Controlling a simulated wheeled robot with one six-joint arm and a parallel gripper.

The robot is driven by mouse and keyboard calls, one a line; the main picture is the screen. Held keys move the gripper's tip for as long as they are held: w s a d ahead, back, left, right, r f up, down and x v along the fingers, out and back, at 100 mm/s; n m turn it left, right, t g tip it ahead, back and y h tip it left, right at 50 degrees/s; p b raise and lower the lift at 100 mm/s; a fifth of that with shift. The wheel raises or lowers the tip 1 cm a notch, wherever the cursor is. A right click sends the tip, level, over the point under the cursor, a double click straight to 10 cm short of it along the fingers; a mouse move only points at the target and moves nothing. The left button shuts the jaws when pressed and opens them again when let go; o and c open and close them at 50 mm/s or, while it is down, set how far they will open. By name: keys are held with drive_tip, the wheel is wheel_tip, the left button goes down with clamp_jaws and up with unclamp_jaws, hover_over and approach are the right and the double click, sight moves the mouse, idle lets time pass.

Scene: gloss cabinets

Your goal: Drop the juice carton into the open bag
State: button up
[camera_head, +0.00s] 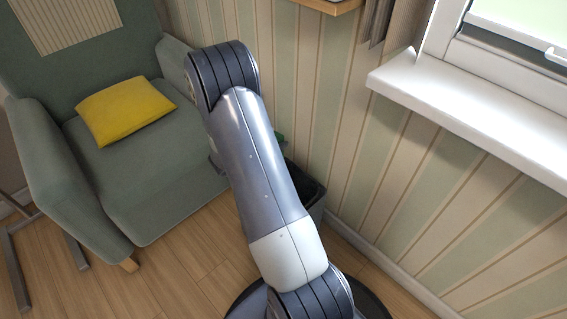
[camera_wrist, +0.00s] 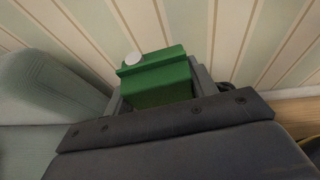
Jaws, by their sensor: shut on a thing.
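The juice carton (camera_wrist: 155,75) is green with a white round cap, in the upper middle of the wrist view. My gripper (camera_wrist: 160,92) is shut on it, with grey fingers at its left and right sides. In the head view, only a small green sliver of the carton (camera_head: 281,139) shows past my arm. A dark, open-topped container (camera_head: 312,195), seemingly the bag, stands on the floor by the wall, partly hidden behind my arm. Its inside is mostly hidden, and I cannot tell whether the carton is over its opening.
A green armchair (camera_head: 150,170) with a yellow cushion (camera_head: 125,112) stands at the left. The striped wall (camera_head: 345,130) is close behind the carton. A white window sill (camera_head: 470,120) juts out at the right. Wooden floor (camera_head: 180,280) is clear in front of the chair.

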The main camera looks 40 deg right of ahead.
wheel_tip(320, 180, down, 10)
drive_tip(key=s+d+m+g+b, duration=0.1)
drive_tip(key=s+d+b, duration=0.1)
drive_tip(key=b, duration=0.3)
drive_tip(key=shift+d+f+m+g+b, duration=0.2)
drive_tip(key=shift+d+m+g+b, duration=0.1)
drive_tip(key=shift+g+b, duration=0.1)
drive_tip(key=o, duration=1)
drive_tip(key=p+v, duration=0.3)
drive_tip(key=v, duration=0.7)
drive_tip(key=shift+a, duration=0.45)
drive_tip(key=shift+d, duration=0.1)
